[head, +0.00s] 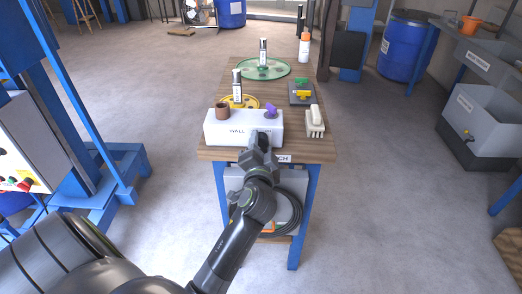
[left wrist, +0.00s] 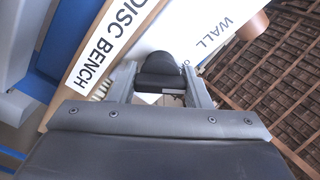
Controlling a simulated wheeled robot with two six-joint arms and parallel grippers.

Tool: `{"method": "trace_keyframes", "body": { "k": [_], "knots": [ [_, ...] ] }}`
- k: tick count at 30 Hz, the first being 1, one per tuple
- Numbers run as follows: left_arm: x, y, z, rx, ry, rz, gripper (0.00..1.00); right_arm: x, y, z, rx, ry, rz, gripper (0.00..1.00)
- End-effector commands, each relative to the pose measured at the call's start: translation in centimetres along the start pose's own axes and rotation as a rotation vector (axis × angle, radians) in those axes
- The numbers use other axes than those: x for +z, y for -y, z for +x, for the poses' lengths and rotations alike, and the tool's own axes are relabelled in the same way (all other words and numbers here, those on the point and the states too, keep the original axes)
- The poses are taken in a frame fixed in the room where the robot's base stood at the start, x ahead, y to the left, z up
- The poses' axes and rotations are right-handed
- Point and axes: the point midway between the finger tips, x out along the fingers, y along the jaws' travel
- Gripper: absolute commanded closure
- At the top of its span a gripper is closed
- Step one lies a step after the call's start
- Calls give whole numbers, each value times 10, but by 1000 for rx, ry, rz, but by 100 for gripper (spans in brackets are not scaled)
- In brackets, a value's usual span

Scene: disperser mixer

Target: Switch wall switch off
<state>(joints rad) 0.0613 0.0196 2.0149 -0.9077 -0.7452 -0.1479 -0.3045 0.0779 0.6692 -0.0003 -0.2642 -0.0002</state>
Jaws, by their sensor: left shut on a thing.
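The wall switch is a white box labelled WALL (head: 222,132) at the front of the wooden bench. In the left wrist view, its white face with the WALL lettering (left wrist: 200,42) shows tilted. My left gripper (head: 262,140) reaches its right front side. In the left wrist view, my left gripper (left wrist: 160,84) has its two fingers on either side of a dark rounded knob (left wrist: 157,66) on the box, and is shut on it. The fingers hide part of the knob, and I cannot tell its setting. My right gripper is not in view.
A brown cup (head: 222,112) and a purple piece (head: 271,111) are at the box's top. Behind stand yellow and green discs (head: 263,68), and a white pronged block (head: 315,122) is to the right. The DISC BENCH label (left wrist: 105,40) is close to my left gripper.

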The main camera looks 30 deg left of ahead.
Motion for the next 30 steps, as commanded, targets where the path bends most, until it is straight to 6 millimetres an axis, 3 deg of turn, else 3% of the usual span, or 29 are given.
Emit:
{"method": "trace_keyframes", "body": {
  "k": [9,26,27,30],
  "knots": [
    [-1,1,0,-2,-3,-130,79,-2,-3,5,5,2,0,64],
    [-1,1,0,-2,-3,-160,79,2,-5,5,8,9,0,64],
    [-1,1,0,-2,-3,-160,54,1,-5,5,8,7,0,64],
    [-1,1,0,-2,-3,-159,47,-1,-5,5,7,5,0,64]
  ]
}}
